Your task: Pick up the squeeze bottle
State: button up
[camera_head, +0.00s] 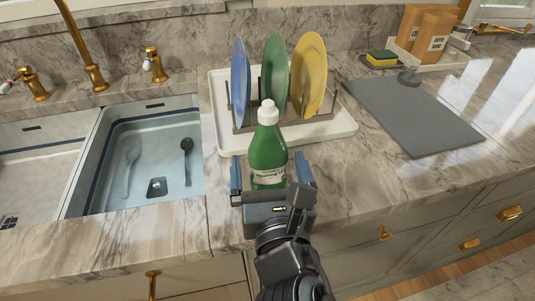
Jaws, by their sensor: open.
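A green squeeze bottle (267,150) with a white cap and a white label stands upright on the marble counter, just in front of the dish rack. My gripper (273,172) is open at the counter's front part. Its two fingers stand to the left and right of the bottle's lower part. I cannot tell whether either finger touches the bottle. The bottle's base is hidden behind my gripper's body.
A dish rack on a white tray (345,125) holds a blue plate (239,85), a green plate (275,70) and a yellow plate (313,75) right behind the bottle. A sink (150,150) with two spoons lies left. A grey mat (415,115) lies right.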

aim_at(267, 147)
jog(key=w, duration=0.4)
jog(key=shift+w+a, duration=0.3)
jog(key=shift+w, duration=0.1)
jog(key=shift+c, duration=0.3)
jog(key=c, duration=1.2)
jog(key=shift+r, duration=0.1)
jog(key=shift+c, duration=0.3)
jog(key=shift+r+p, duration=0.1)
jog(key=shift+p, duration=0.2)
